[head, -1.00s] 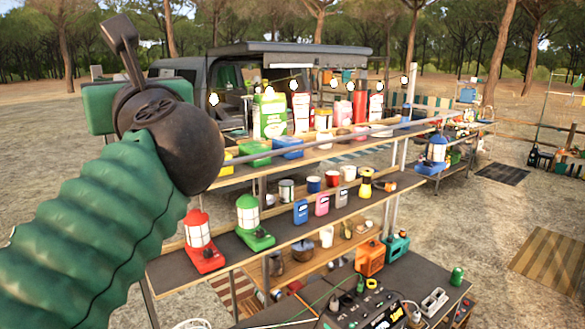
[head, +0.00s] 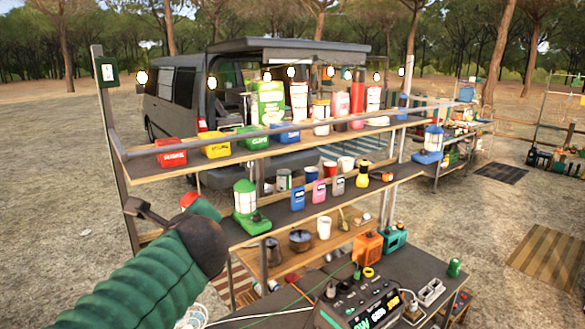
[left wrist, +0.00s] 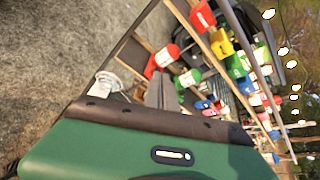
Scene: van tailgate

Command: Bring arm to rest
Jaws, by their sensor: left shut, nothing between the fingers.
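My left arm (head: 140,285), in a ribbed green sleeve with a dark joint, comes in from the lower left of the head view. Its dark far part lies in front of the left end of the middle shelf, overlapping the red lantern (head: 188,200) in the picture. In the left wrist view, the grey fingers of my left gripper (left wrist: 162,90) are together and empty beyond the green housing. The red lantern (left wrist: 162,60) and green lantern (left wrist: 188,78) show past them. I cannot tell the gap between arm and shelf. My right gripper is not in view.
A tiered rack has an upper shelf (head: 150,174) with coloured tins and boxes and a middle shelf (head: 290,212) with a green lantern (head: 245,208) and mugs. A low table (head: 290,300) holds a device. A van (head: 180,95) stands behind. Open ground lies left.

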